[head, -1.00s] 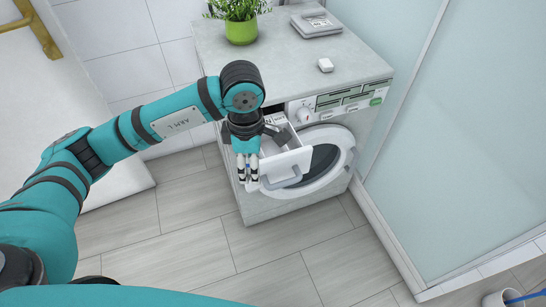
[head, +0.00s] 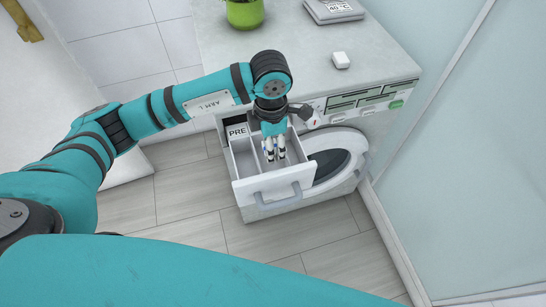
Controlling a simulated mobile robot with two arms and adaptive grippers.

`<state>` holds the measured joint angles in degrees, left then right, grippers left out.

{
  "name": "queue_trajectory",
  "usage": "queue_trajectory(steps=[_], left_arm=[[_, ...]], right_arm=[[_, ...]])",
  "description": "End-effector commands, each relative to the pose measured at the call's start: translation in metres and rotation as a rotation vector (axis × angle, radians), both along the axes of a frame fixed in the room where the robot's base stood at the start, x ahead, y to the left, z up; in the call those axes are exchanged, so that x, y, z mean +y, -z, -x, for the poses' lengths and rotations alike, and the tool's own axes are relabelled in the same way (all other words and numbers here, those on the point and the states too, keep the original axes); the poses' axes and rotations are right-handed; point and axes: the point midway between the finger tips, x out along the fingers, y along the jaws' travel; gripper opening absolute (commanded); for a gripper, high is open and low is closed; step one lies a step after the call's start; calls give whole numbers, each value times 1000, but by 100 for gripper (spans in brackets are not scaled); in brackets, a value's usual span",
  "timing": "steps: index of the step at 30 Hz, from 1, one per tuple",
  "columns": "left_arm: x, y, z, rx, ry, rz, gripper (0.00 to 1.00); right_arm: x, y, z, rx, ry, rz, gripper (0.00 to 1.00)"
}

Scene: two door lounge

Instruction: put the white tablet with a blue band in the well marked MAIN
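A small white tablet (head: 341,60) lies on top of the washing machine, near its front edge; no blue band can be made out on it. The detergent drawer (head: 273,187) is pulled out of the machine's front. A PRE label (head: 237,131) shows at its left compartment. No MAIN label is readable; my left arm covers part of the drawer's back. My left gripper (head: 275,156) points down over the drawer's middle, its two fingertips close together with a thin gap and nothing visible between them. My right gripper is not in view.
The round door (head: 335,165) sits below right of the drawer. A glass panel (head: 470,170) stands at the right. The floor in front is clear.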

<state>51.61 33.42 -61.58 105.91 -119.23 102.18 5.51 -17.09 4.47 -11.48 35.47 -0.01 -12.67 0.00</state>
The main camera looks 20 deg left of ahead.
Motion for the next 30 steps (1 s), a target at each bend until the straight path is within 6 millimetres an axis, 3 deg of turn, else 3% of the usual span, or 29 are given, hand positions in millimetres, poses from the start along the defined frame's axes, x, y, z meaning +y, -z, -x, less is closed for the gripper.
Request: queue_trajectory(steps=[5,16,27,28,30], left_arm=[[0,26,0,1,0,0,15],[0,66,1,1,1,0,15],[0,73,0,-1,2,-1,15],[0,71,0,-1,2,-1,49],[0,71,0,-1,2,-1,58]], right_arm=[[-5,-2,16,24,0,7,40],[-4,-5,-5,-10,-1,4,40],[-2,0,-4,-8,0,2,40],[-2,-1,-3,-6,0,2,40],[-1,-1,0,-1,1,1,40]])
